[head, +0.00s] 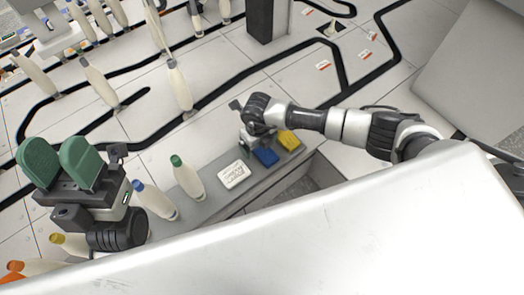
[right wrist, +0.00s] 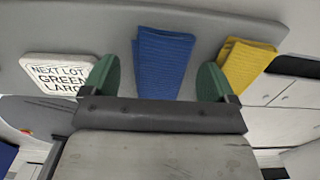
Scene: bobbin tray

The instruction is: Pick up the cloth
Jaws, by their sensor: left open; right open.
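A folded blue cloth (head: 266,157) and a folded yellow cloth (head: 288,140) lie side by side on the grey ledge. My right gripper (right wrist: 157,78) is open, and its green fingers appear on either side of the blue cloth (right wrist: 163,60) in the right wrist view. I cannot tell whether they touch it. The yellow cloth (right wrist: 244,64) is just right of the right finger there. In the head view my right wrist is beside the cloths, and its fingers are mostly hidden. My left gripper (head: 62,163) is open and empty at the left, green pads apart.
A white sign (head: 234,174) reading "NEXT LOT GREEN" lies on the ledge (head: 213,200) left of the cloths. Bobbins with green (head: 187,178) and blue (head: 154,200) tops stand further left. A white surface fills the near side. More bobbins stand at the back left.

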